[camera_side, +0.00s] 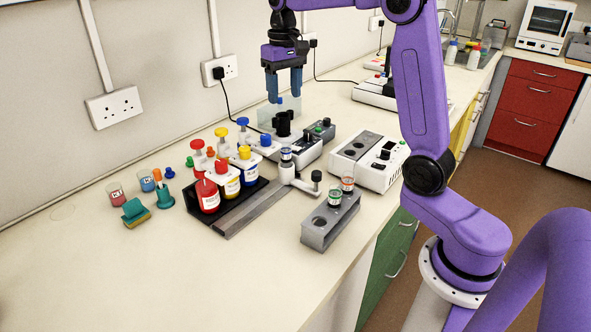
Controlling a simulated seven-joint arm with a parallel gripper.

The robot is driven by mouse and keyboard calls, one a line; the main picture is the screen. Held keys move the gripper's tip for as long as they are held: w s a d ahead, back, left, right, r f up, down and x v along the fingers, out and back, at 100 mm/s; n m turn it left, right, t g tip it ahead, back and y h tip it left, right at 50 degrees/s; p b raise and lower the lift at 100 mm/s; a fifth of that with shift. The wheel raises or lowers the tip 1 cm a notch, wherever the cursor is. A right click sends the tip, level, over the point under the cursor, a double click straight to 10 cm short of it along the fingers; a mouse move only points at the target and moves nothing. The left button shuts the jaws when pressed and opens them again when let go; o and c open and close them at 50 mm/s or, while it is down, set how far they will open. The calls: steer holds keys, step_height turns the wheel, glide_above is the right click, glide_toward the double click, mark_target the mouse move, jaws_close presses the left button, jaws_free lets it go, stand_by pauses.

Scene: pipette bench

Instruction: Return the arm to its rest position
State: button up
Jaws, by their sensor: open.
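My gripper (284,86) hangs from my purple arm at the upper middle of the side view. Its two blue fingers point down and are apart, with nothing seen between them. It is above a device with a black top (284,124) near the back of the bench. The fingertips look clear of that device, though the exact gap is hard to judge.
The bench (110,260) carries red, yellow and blue bottles (208,196) in a dark rack. A grey vial rack (330,218) stands at the front edge. A white instrument (368,160) sits right of centre. The bench's front left is clear.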

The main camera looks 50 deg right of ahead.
steer(key=s+a+f+n, duration=0.4)
steer(key=s+a+n, duration=0.4)
steer(key=s+a, duration=0.5)
steer(key=s+f+n, duration=0.3)
steer(key=s, duration=0.6)
steer(key=s+f+n, duration=0.3)
steer(key=s+n, duration=0.1)
steer(key=s, duration=0.6)
steer(key=shift+s+f+n, duration=0.25)
steer(key=shift+f+n, duration=0.05)
steer(key=shift+f, duration=0.1)
